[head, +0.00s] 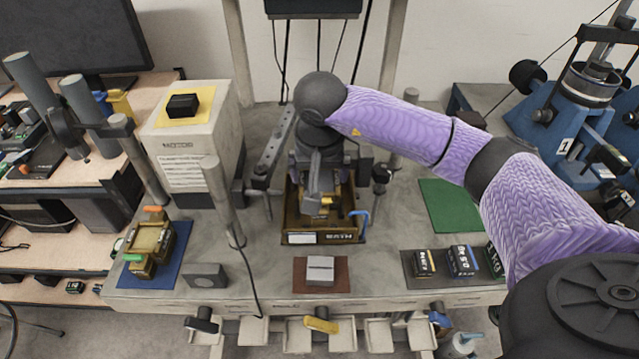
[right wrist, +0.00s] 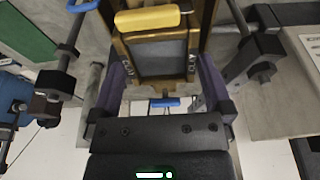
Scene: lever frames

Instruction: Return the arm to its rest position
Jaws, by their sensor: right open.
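My right arm (head: 400,125), in a purple sleeve, reaches in from the right of the head view to the middle of the bench. Its gripper (head: 318,195) points down over a bronze lever frame (head: 295,218). In the right wrist view the gripper (right wrist: 163,78) is open. Its two purple-sided fingers stand either side of the frame's dark block (right wrist: 160,58), with a yellow handle (right wrist: 150,19) beyond. I cannot tell whether the fingers touch the frame. Part of the frame is hidden under the gripper in the head view. My left gripper is not in view.
A blue-handled lever (head: 358,214) rises at the frame's right side. Grey posts (head: 222,195) and a white motor box (head: 195,135) stand to the left. A brass fixture (head: 150,245) lies on a blue mat. Black weights (head: 462,261) sit front right. A green mat (head: 452,205) is bare.

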